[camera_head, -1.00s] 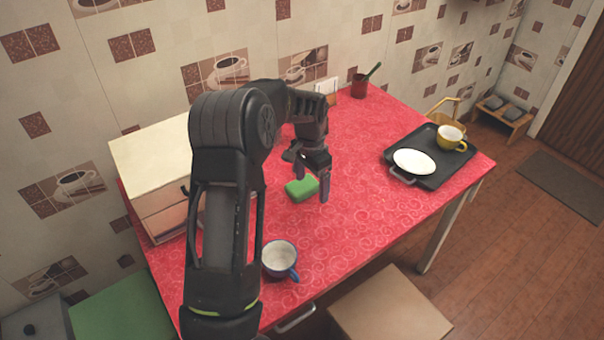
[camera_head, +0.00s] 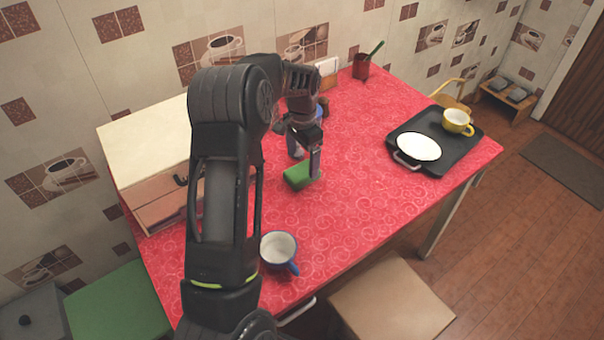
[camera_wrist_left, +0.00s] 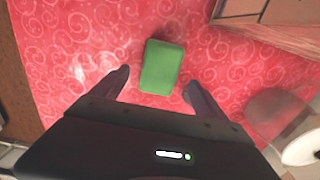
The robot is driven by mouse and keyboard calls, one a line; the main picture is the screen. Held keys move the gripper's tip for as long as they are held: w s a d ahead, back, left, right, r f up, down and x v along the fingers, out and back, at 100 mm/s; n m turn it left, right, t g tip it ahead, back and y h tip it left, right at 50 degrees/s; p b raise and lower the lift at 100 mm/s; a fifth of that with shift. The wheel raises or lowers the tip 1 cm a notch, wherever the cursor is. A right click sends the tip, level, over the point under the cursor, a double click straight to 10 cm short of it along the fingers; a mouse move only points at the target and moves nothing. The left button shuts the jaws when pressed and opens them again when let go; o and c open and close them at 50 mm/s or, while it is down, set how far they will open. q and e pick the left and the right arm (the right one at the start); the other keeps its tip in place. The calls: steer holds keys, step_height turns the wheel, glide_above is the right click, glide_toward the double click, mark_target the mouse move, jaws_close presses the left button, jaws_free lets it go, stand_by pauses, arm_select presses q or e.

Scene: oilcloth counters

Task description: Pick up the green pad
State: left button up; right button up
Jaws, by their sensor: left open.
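The green pad (camera_head: 298,177) lies flat on the red patterned counter (camera_head: 350,220). In the left wrist view the pad (camera_wrist_left: 162,67) sits just beyond the gap between the two fingertips. My left gripper (camera_head: 306,163) is open and empty, above the counter with its fingers pointing down close to the pad. In the left wrist view the open fingers of the gripper (camera_wrist_left: 157,84) stand to either side of the pad's near end, with space on both sides. My right gripper is not in view.
A blue-handled mug (camera_head: 279,248) stands near the counter's front edge. A wooden box (camera_head: 158,200) is at the left. A black tray (camera_head: 438,172) holds a white dish (camera_head: 419,146) and a yellow cup (camera_head: 457,121). A red-brown pot (camera_head: 361,67) stands at the back.

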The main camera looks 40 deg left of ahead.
mark_target(302, 170)
arm_select(q)
step_height(302, 170, down, 4)
steer(key=shift+s+f+p, duration=0.1)
steer(key=shift+p, duration=0.55)
steer(key=shift+f, duration=0.45)
steer(key=shift+c, duration=0.4)
steer(key=c, duration=1.5)
step_height(302, 170, up, 10)
steer(key=shift+r+b, duration=0.1)
steer(key=shift+b, duration=0.6)
